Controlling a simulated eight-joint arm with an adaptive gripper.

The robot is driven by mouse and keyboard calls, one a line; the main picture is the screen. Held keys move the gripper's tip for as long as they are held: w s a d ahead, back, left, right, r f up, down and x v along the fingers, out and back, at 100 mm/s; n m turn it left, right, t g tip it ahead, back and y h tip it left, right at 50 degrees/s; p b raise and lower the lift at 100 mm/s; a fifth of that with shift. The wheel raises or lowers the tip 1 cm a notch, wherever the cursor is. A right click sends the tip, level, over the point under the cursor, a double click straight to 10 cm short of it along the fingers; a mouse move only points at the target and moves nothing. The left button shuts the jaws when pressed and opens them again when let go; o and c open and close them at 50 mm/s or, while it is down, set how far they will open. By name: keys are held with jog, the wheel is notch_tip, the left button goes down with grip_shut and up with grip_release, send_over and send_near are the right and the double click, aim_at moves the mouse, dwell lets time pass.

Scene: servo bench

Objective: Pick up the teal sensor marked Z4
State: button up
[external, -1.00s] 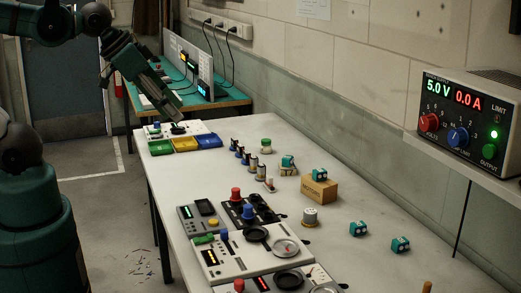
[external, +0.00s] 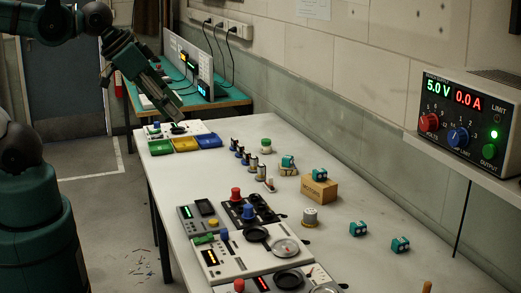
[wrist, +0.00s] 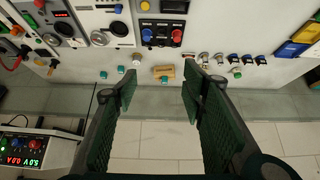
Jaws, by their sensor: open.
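Several small teal sensors stand on the bench in the external view: one on a small support (external: 288,161), one on top of a cardboard box (external: 319,174), and two on the bare bench top, a left one (external: 358,229) and a right one (external: 400,244). Their markings are too small to read, so I cannot tell which is Z4. The wrist view also shows teal sensors at its left (wrist: 103,75) and by the box (wrist: 164,78). My gripper (wrist: 160,93) is open and empty, its fingers spread wide. In the external view it is high, toward the bench's far end.
The cardboard box (external: 322,189) and a grey cylinder (external: 310,218) stand near the teal sensors. Control panels (external: 238,256) line the bench's near left side. Coloured bins (external: 185,145) are at the far end. A power supply (external: 470,118) sits on a shelf by the wall.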

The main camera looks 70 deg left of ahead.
jog(key=w, duration=0.1)
jog(key=n+g+h, duration=0.3)
jog(key=n+g, duration=0.4)
jog(key=n, duration=1)
send_over(359, 224)
jog(key=a, duration=0.3)
notch_tip(359, 224, down, 24)
jog(key=shift+w+d+r+b, duration=0.1)
jog(key=shift+d+r+b, duration=0.05)
jog(key=shift+b, duration=0.15)
jog(key=shift+x, duration=1.3)
